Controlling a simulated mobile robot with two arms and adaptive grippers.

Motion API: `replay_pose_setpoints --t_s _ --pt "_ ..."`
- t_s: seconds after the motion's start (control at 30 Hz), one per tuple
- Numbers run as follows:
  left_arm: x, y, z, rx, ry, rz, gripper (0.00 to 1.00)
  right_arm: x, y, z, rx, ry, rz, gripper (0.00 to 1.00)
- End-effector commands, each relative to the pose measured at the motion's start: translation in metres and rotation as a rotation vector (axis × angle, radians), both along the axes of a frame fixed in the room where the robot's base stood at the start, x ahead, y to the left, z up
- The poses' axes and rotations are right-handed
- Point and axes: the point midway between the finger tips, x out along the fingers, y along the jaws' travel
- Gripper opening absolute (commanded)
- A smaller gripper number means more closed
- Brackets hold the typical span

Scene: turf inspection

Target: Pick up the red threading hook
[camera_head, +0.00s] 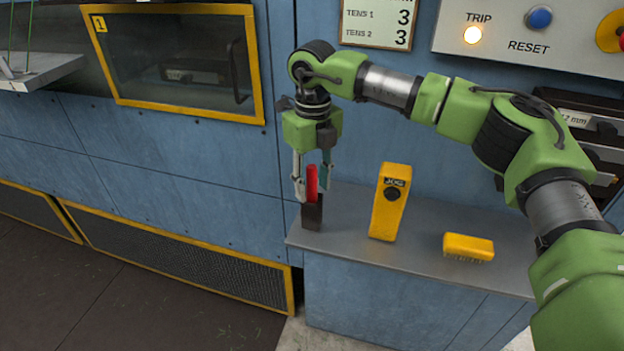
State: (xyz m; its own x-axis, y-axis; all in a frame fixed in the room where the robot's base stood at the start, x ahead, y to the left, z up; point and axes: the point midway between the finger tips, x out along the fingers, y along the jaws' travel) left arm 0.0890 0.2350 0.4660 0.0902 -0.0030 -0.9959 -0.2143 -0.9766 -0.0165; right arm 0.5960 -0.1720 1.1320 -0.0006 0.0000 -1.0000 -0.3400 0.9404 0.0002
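The red threading hook (312,183) stands upright in a small dark holder (312,215) at the left end of a grey shelf. Only its red upper part shows; the rest is hidden in the holder. My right gripper (311,187) points down over it, with one finger to the left of the red part and the other to its right. The fingers look spread, with a gap visible on the left side. I cannot tell whether either finger touches the hook. My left gripper is not in view.
On the grey shelf (345,255), a yellow JOG box (389,202) stands right of the holder, and a yellow brush-like block (468,247) lies further right. A blue machine wall rises behind, with a yellow-framed window (180,60) and a TRIP/RESET panel (510,28).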

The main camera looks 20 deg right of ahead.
Motion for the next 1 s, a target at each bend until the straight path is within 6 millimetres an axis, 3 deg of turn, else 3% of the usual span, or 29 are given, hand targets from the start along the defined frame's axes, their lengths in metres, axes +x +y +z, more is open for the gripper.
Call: replay_pose_setpoints --t_s 0.23,0.4,0.77,1.0 --pt "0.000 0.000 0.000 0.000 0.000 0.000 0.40 0.000 0.000 -0.003 0.000 0.000 0.000 0.35" --pt "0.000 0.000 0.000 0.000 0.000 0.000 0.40 0.000 0.000 -0.002 0.000 0.000 0.001 0.00" --pt "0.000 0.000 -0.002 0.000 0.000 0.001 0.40 0.001 0.001 0.001 0.001 -0.002 0.001 0.00" --pt "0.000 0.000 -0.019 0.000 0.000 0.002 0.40 0.001 0.002 0.039 0.002 -0.007 0.002 0.00"
